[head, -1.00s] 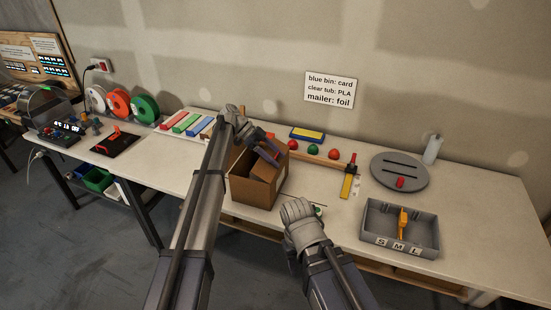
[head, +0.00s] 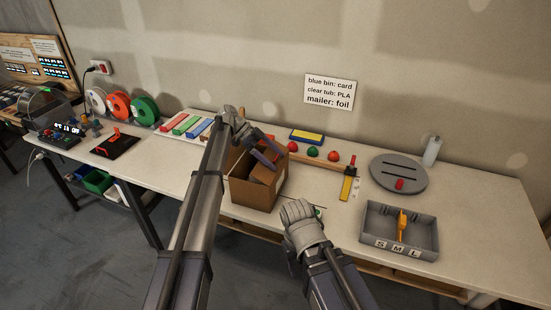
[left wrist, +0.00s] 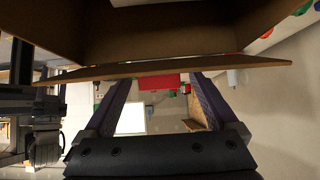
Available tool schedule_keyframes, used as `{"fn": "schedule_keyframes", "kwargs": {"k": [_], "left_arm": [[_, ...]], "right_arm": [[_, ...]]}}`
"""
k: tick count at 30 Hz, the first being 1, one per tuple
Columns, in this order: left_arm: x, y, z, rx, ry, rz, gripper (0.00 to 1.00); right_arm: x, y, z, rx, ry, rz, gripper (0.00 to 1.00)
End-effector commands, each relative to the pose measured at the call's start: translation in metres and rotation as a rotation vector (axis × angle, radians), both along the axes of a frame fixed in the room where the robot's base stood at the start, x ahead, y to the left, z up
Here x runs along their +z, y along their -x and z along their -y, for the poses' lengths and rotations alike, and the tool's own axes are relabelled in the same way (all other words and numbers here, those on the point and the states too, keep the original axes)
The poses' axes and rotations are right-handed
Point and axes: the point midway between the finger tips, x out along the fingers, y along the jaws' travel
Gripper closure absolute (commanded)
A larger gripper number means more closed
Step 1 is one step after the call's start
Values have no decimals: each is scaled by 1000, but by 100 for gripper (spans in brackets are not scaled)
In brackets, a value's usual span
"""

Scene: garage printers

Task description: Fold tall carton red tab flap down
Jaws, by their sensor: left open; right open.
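The tall brown carton (head: 255,193) stands on the bench with its open top up. A brown flap (head: 263,172) shows at its top, close to my left gripper. In the left wrist view the flap (left wrist: 240,65) spans the picture, with the red tab (left wrist: 160,82) at its edge, between the two fingers. My left gripper (head: 268,146) is open over the carton top; whether a finger touches the flap is unclear. It also shows in the left wrist view (left wrist: 160,88). My right gripper (head: 298,210) is open in front of the carton's right side, its fingertips largely hidden.
A grey tray (head: 375,232) marked S, M, L holds an orange item at right. Behind it are a grey slotted disc (head: 385,178) and a white bottle (head: 430,149). A wooden rail with coloured balls (head: 313,152) lies behind the carton. Coloured bars lie at left.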

Motion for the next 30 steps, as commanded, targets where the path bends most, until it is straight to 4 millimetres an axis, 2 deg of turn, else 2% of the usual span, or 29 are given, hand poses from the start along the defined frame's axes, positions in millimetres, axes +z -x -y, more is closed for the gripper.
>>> {"fn": "schedule_keyframes", "kwargs": {"k": [6,12,30], "left_arm": [[26,-9,-25,1,0,-1,7],[43,-16,-47,1,-1,0,7],[43,-16,-50,0,0,-1,7]], "right_arm": [[26,0,0,0,0,0,50],[43,0,0,1,0,0,50],[43,0,0,1,0,0,50]]}}
